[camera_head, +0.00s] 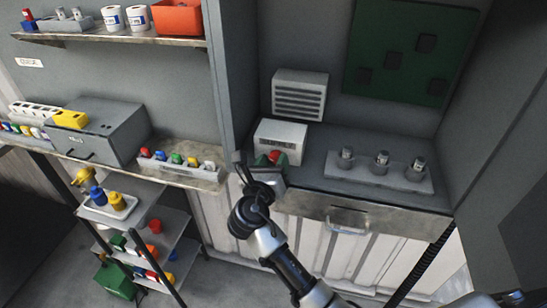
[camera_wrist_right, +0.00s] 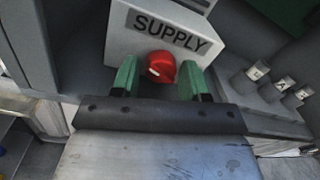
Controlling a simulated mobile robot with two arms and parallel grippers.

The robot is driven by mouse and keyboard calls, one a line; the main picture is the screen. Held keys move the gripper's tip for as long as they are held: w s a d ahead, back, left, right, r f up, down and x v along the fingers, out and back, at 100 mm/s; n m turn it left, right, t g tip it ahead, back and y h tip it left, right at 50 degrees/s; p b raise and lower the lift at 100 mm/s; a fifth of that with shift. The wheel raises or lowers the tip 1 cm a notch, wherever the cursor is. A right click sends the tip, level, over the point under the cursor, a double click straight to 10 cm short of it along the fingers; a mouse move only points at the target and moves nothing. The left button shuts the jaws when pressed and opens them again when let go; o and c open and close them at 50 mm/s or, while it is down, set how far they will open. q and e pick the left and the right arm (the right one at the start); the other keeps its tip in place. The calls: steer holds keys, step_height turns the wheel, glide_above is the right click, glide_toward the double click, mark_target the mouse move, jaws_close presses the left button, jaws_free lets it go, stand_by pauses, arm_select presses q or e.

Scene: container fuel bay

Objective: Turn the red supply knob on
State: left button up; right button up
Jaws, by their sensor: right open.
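The red supply knob (camera_wrist_right: 161,67) is on the front of a pale box (camera_wrist_right: 124,42) labelled SUPPLY in the right wrist view. In the head view the knob (camera_head: 275,156) shows small and red, just beyond my right gripper (camera_head: 256,168). In the right wrist view my right gripper (camera_wrist_right: 160,80) is open, with one green fingertip on each side of the knob. I cannot tell whether the fingers touch it. The knob has a small pale mark on its left side. My left gripper is not in view.
To the right, a grey holder (camera_head: 400,181) carries three labelled cylinders on the counter. A drawer handle (camera_head: 347,222) is below. A tray (camera_head: 178,172) of coloured items lies on the left shelf. A vented white box (camera_head: 299,95) is on the wall behind.

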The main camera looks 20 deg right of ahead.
steer(key=shift+w+d, duration=0.1)
steer(key=shift+w, duration=0.05)
steer(key=shift+c, duration=0.2)
steer(key=c, duration=0.6)
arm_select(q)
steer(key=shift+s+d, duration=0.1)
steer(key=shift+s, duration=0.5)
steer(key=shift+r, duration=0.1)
arm_select(e)
steer(key=shift+m, duration=1.4)
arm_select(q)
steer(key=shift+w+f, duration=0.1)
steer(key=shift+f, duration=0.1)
arm_select(e)
steer(key=shift+m, duration=2)
